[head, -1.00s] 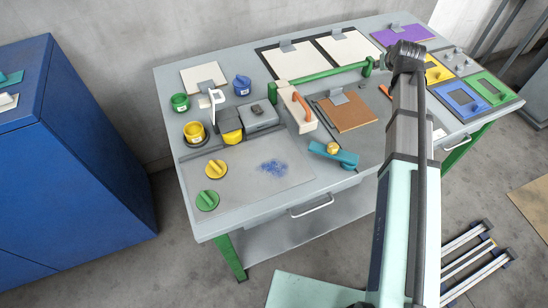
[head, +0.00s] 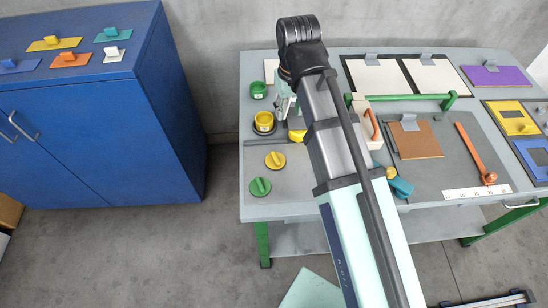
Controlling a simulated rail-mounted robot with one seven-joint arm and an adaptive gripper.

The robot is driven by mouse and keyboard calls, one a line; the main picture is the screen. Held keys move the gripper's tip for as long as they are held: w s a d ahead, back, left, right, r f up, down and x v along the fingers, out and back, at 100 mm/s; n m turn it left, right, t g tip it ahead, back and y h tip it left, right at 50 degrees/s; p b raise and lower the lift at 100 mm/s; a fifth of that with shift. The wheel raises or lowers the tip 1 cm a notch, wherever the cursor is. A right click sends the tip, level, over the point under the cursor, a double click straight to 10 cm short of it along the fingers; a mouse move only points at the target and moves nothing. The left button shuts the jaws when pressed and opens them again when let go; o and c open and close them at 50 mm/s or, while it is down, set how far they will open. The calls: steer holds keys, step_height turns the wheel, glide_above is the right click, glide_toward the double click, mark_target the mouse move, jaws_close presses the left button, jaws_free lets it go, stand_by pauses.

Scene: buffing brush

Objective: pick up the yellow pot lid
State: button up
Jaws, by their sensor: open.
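The yellow pot lid (head: 275,160) is a flat yellow disc with a raised grip bar. It lies on the grey bench top near its left end, clear of my arm in the picture. The yellow pot (head: 264,122) stands behind it, and the green lid (head: 260,187) lies in front of it. My arm crosses the bench to the right of the lid, and a pale mint part of it shows beside the yellow pot. My gripper's fingers cannot be made out; they are hidden behind the arm or out of sight.
A green pot (head: 258,90) stands behind the yellow pot. My arm hides the middle-left of the bench. A blue cabinet (head: 90,130) stands left, across a gap.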

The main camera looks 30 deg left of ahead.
steer(key=r, duration=0.1)
glide_above(275, 158)
steer(key=shift+n+h, duration=0.3)
steer(key=shift+n, duration=0.1)
steer(key=shift+w+f+p, duration=0.1)
steer(key=shift+f+p, duration=2.3)
steer(key=shift+f, duration=6.2)
jaws_close()
